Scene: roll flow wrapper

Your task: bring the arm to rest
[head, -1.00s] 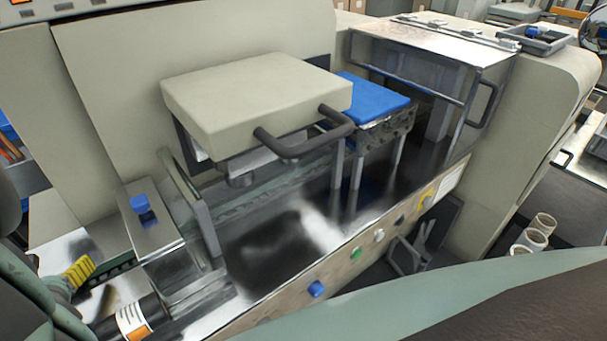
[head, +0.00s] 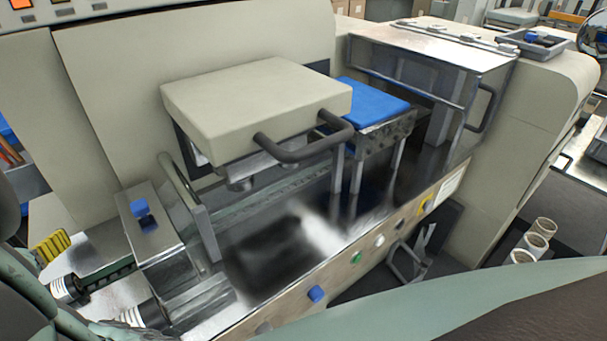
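Parts of my arm show in the head view as dark and grey-green links along the left edge and lower left corner. A wide grey-green and dark part of my own body covers the bottom right. I cannot make out my gripper or its fingertips in this view. A yellow ribbed piece (head: 50,247) and dark cylinders with pale bands, one of them near the left edge (head: 67,290), show beside the arm links. I cannot tell whether these belong to my arm.
The beige wrapping machine (head: 110,95) fills the middle, with a handled cover (head: 255,100), a blue pad (head: 374,101) and a clear guard (head: 430,55). Buttons line its front panel (head: 335,275). Several pale open-ended cylinders (head: 536,242) stand at the right.

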